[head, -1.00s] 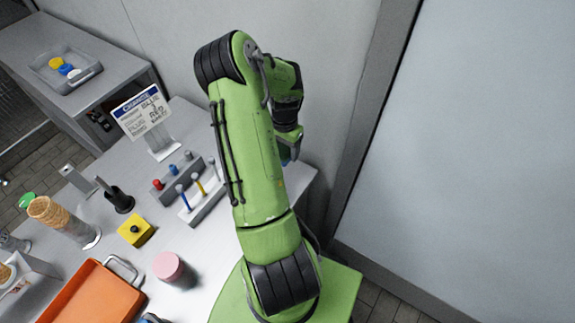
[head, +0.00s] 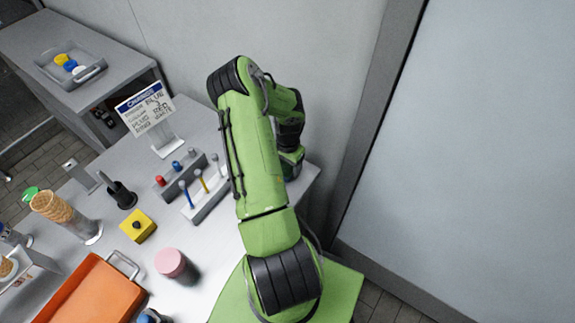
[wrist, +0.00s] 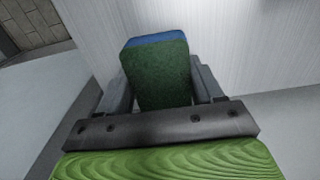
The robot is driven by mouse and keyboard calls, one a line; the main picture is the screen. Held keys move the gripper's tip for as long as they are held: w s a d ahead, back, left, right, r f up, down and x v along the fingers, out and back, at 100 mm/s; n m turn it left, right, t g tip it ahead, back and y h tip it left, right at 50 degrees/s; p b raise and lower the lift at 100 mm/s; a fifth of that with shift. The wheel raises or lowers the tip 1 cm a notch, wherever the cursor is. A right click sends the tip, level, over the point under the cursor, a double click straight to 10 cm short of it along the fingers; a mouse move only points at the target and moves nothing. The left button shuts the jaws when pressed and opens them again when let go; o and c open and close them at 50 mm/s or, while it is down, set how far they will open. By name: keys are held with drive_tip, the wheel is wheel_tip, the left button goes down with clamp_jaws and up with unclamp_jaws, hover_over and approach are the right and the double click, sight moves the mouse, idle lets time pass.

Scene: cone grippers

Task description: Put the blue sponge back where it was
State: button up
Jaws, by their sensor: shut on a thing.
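My gripper (wrist: 158,78) is shut on the blue sponge (wrist: 155,39) in the wrist view. The sponge has a blue layer along its top edge and a dark green face turned to the camera. One grey finger is on each side of it. A pale wall is close behind the sponge, and I cannot tell if they touch. In the head view my arm hides the sponge, and the gripper itself is not clear there.
The grey table holds a sign (head: 145,108), racks of coloured pegs (head: 207,193), a yellow block (head: 138,227), a pink cylinder (head: 172,263) and an orange tray (head: 92,291). A grey tray (head: 82,78) stands on the back-left counter. The table's right end looks clear.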

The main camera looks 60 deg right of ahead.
sight(286, 165)
drive_tip(key=shift+f+b, duration=0.3)
drive_tip(key=o, duration=1.2)
drive_tip(key=shift+r, duration=0.1)
drive_tip(key=shift+r+p, duration=0.15)
drive_tip(key=shift+p, duration=0.45)
wheel_tip(286, 165, up, 16)
drive_tip(key=shift+w+f+p, duration=0.2)
drive_tip(key=shift+p, duration=0.1)
